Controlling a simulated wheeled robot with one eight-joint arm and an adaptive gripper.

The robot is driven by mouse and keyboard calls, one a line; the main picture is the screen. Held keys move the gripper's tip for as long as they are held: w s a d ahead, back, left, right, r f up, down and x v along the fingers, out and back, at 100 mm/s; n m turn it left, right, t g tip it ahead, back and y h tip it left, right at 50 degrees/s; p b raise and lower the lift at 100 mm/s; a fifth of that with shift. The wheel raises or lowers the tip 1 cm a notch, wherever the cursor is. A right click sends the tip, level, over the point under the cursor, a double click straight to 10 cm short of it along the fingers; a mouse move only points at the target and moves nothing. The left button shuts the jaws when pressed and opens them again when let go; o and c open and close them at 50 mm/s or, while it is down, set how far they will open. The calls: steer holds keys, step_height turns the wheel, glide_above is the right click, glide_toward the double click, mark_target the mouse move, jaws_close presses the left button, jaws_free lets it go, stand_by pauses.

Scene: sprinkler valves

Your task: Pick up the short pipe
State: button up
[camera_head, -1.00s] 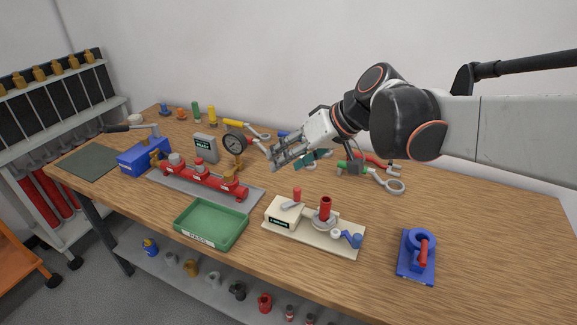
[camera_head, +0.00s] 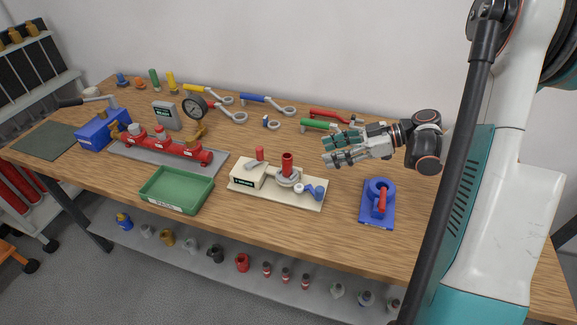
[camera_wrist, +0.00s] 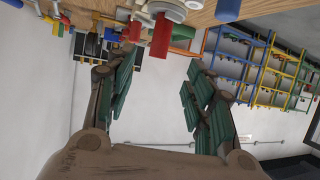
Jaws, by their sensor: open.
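A short upright red pipe (camera_head: 287,163) stands on the beige test stand (camera_head: 285,194) near the middle of the bench. I cannot tell for certain that it is the task's short pipe. A red cylinder (camera_wrist: 161,38) also shows in the wrist view, at the top and between the fingers. My gripper (camera_head: 329,150) is open and empty. It hangs above the bench to the right of the red pipe, apart from it, with its fingers pointing left. The wrist view shows the two green-padded fingers (camera_wrist: 158,88) spread apart.
A green tray (camera_head: 177,190) lies left of the stand, and a blue fixture with a red handle (camera_head: 379,203) to its right. A red manifold (camera_head: 165,148), a gauge (camera_head: 194,107) and several wrenches (camera_head: 267,101) lie behind. Several fittings stand on the lower shelf (camera_head: 215,253).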

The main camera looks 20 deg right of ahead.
steer(key=b, duration=0.2)
glide_toward(287, 161)
steer(key=w+a+f, duration=0.3)
steer(key=shift+b+x, duration=0.95)
steer(key=shift+x, duration=2)
steer(key=shift+c, duration=0.4)
jaws_close()
